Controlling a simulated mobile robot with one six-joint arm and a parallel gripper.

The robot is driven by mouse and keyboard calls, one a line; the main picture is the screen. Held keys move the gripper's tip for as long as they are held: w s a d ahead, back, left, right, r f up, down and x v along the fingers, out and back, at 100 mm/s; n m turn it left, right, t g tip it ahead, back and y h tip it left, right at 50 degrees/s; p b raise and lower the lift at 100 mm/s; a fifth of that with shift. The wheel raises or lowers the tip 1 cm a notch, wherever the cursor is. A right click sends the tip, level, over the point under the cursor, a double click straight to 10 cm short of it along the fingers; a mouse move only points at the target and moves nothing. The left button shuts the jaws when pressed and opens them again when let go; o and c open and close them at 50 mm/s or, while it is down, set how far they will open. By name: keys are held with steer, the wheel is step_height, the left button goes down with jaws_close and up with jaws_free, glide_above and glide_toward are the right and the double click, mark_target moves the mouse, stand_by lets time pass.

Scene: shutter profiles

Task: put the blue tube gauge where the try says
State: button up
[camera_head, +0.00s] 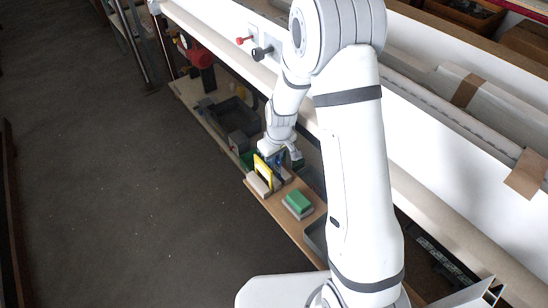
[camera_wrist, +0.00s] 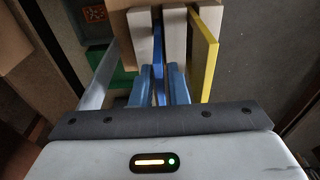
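The blue tube gauge (camera_wrist: 158,60) shows in the wrist view as a thin blue plate, edge-on between two pale grey blocks (camera_wrist: 143,38) (camera_wrist: 175,36). My gripper (camera_wrist: 160,72) has its two blue-grey fingers on either side of the gauge, and they look closed on it. In the head view my gripper (camera_head: 281,160) points down at the wooden shelf, with a little dark blue of the gauge (camera_head: 279,168) below it. I cannot tell whether the gauge's lower edge touches anything.
A green block on a grey one (camera_head: 298,202) sits nearer on the shelf (camera_head: 280,211). A dark tray (camera_head: 237,116) and a red tool (camera_head: 196,52) lie farther along. The floor at left is open.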

steer(key=shift+o, duration=1.3)
step_height(320, 180, up, 12)
steer(key=s+p, duration=0.1)
steer(key=s+d+r+m, duration=0.3)
steer(key=s+d+r, duration=0.2)
steer(key=s, duration=0.5)
steer(key=s+d+r+m+t, duration=0.1)
steer(key=s+d+r+m, duration=0.2)
steer(key=s+d+r, duration=0.2)
steer(key=s+r, duration=0.3)
steer(key=s, duration=0.3)
steer(key=shift+s+d+m+h, duration=0.2)
steer(key=shift+d+m+h, duration=0.05)
steer(key=shift+m+h, duration=0.15)
steer(key=shift+r, duration=0.2)
step_height(320, 180, up, 6)
steer(key=p, duration=0.5)
steer(key=shift+s+f, duration=0.15)
steer(key=shift+f, duration=0.05)
